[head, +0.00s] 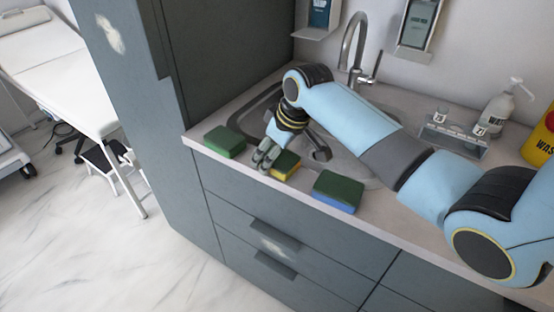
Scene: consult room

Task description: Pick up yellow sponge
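The yellow sponge (287,168) lies on the counter near its front edge, its left part hidden behind my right gripper. My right gripper (264,162) reaches down from the sink side, with its fingers right at the sponge's left end. I cannot tell whether the fingers touch it or how far apart they are. A green sponge (224,142) lies to the left. A sponge with a green top and blue lower layer (338,191) lies to the right. My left gripper is not in view.
The sink (372,182) and faucet (358,45) are behind, partly covered by my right arm. A clear tray (455,137) with small jars, a white pump bottle (497,108) and a yellow container (540,140) stand at the right. The tall cabinet (140,100) bounds the counter's left.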

